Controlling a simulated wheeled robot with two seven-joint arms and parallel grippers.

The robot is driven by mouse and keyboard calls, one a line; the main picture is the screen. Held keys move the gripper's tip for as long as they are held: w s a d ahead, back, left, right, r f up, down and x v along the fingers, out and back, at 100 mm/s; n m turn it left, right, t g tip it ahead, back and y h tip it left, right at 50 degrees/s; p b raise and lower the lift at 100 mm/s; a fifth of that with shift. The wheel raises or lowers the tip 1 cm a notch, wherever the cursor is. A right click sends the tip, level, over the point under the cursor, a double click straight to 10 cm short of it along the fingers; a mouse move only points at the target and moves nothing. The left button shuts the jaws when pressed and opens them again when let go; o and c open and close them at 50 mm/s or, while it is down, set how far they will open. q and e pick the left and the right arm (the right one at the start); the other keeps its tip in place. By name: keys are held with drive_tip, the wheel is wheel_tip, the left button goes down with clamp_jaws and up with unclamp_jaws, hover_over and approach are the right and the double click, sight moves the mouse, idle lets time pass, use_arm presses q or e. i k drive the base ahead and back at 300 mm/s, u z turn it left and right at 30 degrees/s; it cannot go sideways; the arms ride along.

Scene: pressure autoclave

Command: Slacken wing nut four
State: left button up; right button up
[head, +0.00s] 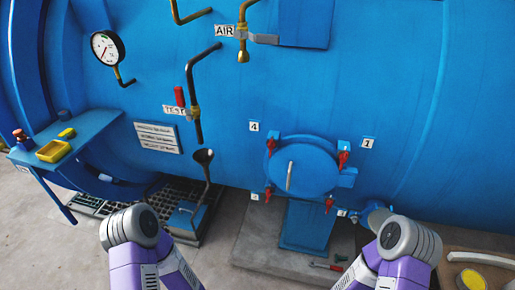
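The round blue hatch (305,172) with a pale upright handle (289,176) is on the side of the blue vessel. Red wing nuts sit around its rim. Wing nut four (271,145) is at the hatch's upper left, just below and right of the label marked 4 (254,126). It is too small to tell how tight it is. Another red wing nut (343,157) is at the upper right near the label marked 1 (367,143). Two more are at the lower left (268,192) and lower right (329,204). Neither gripper shows; only parts of my purple arms appear low in the picture.
A blue side shelf (92,135) holds a yellow tray (53,151). A funnel (204,156) on a pipe stands left of the hatch, below the TEST valve (180,97). A red-handled tool (326,266) lies on the floor slab. The space before the hatch looks clear.

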sight(271, 144)
drive_tip(key=z, duration=0.05)
drive_tip(key=k, duration=1.05)
drive_tip(key=u, duration=0.95)
drive_tip(key=i, duration=0.75)
drive_tip(key=z, duration=0.75)
drive_tip(key=i, duration=0.45)
drive_tip(key=z, duration=0.5)
